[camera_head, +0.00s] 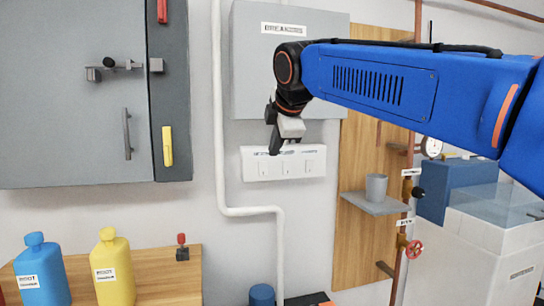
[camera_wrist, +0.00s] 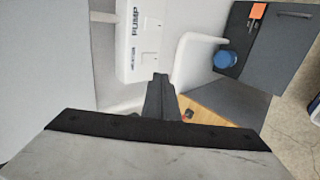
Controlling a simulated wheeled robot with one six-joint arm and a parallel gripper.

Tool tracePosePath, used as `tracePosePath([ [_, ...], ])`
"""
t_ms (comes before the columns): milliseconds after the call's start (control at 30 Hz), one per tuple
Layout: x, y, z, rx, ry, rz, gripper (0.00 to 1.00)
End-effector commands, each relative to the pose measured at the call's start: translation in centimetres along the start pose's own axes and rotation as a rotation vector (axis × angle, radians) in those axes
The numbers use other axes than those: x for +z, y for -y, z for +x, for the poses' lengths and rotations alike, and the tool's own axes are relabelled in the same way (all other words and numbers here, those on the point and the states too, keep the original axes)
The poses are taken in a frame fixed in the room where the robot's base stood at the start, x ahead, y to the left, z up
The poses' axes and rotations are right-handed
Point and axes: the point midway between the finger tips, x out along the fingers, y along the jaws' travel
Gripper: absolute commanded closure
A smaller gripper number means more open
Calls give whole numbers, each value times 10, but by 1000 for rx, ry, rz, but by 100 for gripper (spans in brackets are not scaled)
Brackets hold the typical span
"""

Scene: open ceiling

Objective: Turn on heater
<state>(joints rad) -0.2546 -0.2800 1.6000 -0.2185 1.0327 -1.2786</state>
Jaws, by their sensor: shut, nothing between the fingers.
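A white switch panel (camera_head: 256,176) with three switches in a row is on the wall below the grey breaker box. Small labels run along its top, too small to read in the head view. The panel also shows in the wrist view (camera_wrist: 143,68), where one label reads PUMP and another is blurred. I cannot tell which switch is the heater's. My gripper (camera_head: 274,150) is shut and empty, pointing down in front of the panel's upper left part and hiding some of it. Its fingers (camera_wrist: 157,82) reach the panel's lower edge in the wrist view; contact cannot be told.
The breaker box (camera_head: 255,80) is above the panel. A white pipe (camera_head: 219,130) runs down to its left and bends beneath it. A grey cabinet (camera_head: 65,100) is at left. Blue (camera_head: 40,272) and yellow (camera_head: 113,270) bottles stand below. A grey cup (camera_head: 376,187) sits on a shelf at right.

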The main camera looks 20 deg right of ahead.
Motion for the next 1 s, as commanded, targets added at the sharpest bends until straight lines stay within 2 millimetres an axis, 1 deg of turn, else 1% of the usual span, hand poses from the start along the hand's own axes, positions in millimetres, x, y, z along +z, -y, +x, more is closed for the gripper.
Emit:
tracePosePath([
  [100,0,0,-10,-1,0,-1,100],
  [267,0,0,-15,-1,0,0,100],
  [567,0,1,-15,-1,0,0,100],
  [767,-1,15,-8,-2,0,0,100],
  [1000,-1,14,-8,-2,0,0,100],
])
